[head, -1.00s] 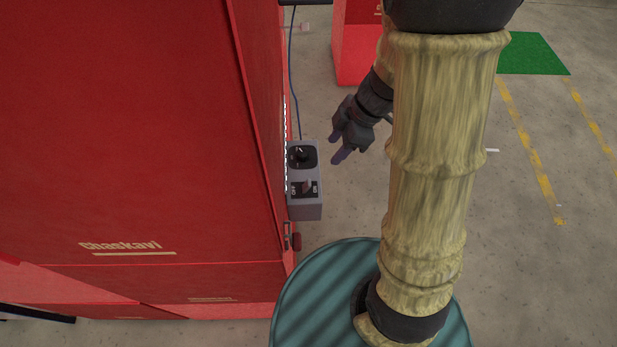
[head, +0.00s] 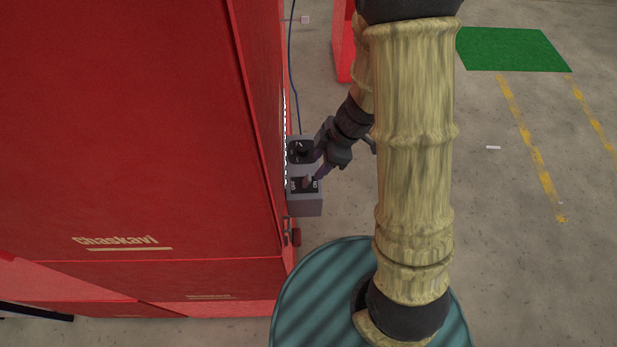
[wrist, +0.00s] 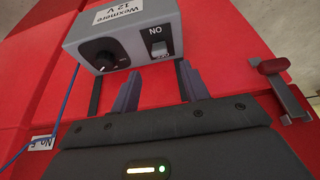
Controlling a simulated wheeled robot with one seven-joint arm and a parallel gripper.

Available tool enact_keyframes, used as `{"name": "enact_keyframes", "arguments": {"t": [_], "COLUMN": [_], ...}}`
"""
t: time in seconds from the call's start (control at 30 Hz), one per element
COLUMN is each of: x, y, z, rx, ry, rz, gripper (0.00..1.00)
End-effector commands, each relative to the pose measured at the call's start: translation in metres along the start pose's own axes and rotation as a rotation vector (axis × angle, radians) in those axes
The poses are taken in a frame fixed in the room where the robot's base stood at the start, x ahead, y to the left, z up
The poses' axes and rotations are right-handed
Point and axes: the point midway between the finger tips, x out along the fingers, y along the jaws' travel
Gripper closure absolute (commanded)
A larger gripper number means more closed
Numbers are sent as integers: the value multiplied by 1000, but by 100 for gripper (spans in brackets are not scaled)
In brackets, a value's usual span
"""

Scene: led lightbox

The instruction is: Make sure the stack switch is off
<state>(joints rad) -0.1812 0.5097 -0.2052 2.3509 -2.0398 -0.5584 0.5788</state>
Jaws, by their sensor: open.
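A grey control box (head: 306,204) is fixed to the side of the red cabinet. Its top carries a black round knob (head: 301,150) and, nearer me, a small pale switch lever (head: 308,181) on a black plate with a marking at each side. The wrist view shows the box (wrist: 88,52), the knob (wrist: 104,54) and the switch (wrist: 158,50), with an upside-down "ON" beside it. I cannot tell surely which way the lever is set. My gripper (head: 318,165) is at the box's right side. Its open fingers (wrist: 160,86) point toward the switch, with nothing between them.
The tall red cabinet (head: 130,130) fills the left. A blue cable (head: 292,80) runs up from behind the box. A red-handled latch (head: 295,236) sits below the box and also shows in the wrist view (wrist: 272,67).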

Motion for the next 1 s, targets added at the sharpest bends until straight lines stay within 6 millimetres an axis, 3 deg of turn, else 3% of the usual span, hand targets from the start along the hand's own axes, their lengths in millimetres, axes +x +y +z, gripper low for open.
{"name": "enact_keyframes", "arguments": {"t": [0.2, 0.4, 0.8, 0.83, 1.0], "x": [43, 72, 80, 80, 80], "y": [0, 0, 0, 0, 0], "z": [1, 1, 0, 0, 0], "rx": [1, 1, 0, 0, 0], "ry": [1, 0, 0, 0, 0], "rz": [-3, -1, 1, 1, 1], "gripper": [55, 55, 55, 56, 90]}}
